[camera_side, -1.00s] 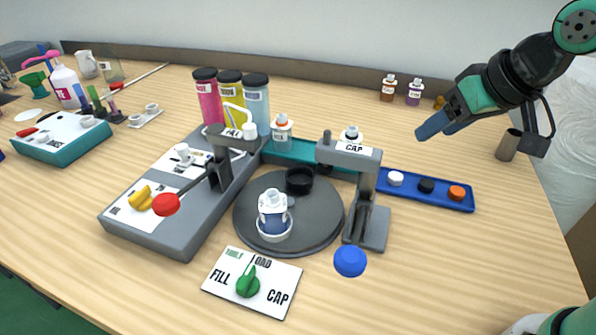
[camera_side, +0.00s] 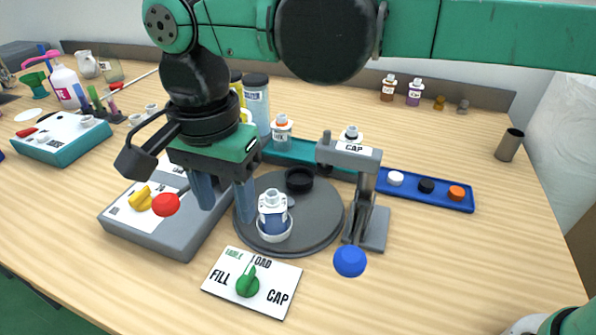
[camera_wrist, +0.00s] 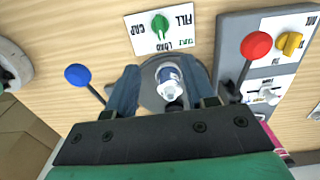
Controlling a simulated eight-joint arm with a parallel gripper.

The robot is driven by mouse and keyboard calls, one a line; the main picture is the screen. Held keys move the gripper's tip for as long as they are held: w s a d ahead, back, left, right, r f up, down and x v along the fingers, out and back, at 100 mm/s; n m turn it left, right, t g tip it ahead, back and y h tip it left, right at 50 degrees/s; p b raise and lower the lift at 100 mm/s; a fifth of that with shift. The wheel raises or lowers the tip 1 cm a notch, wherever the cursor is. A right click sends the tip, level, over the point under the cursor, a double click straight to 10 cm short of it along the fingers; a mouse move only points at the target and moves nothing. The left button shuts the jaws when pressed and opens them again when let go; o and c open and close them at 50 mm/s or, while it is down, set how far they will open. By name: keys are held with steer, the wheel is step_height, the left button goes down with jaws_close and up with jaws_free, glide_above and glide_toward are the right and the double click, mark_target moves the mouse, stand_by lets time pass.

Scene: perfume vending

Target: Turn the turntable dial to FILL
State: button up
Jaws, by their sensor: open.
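The green turntable dial (camera_side: 248,281) sits on a white plate (camera_side: 276,300) marked FILL, LOAD and CAP, at the front of the table. Its pointer is toward LOAD. The dial also shows at the top of the wrist view (camera_wrist: 160,24). The round grey turntable (camera_side: 318,222) holds a clear bottle with blue liquid (camera_side: 273,216) in a white cup, and a black empty holder behind it. My gripper (camera_side: 225,212) is open and empty, fingers down, above the filling station's right side and the turntable's left edge, behind and above the dial and apart from it.
The red-knobbed lever (camera_side: 165,204) and yellow knob (camera_side: 140,198) stand left of my gripper. The capping press (camera_side: 365,180) with its blue-knobbed lever (camera_side: 350,261) stands right of the turntable. A blue tray (camera_side: 446,196) holds caps. Table around the dial plate's front is clear.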

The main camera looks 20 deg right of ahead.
mark_target(245, 276)
step_height(245, 276, down, 15)
steer(key=shift+d, duration=0.1)
stand_by(0.3)
steer(key=shift+c, duration=0.2)
jaws_close()
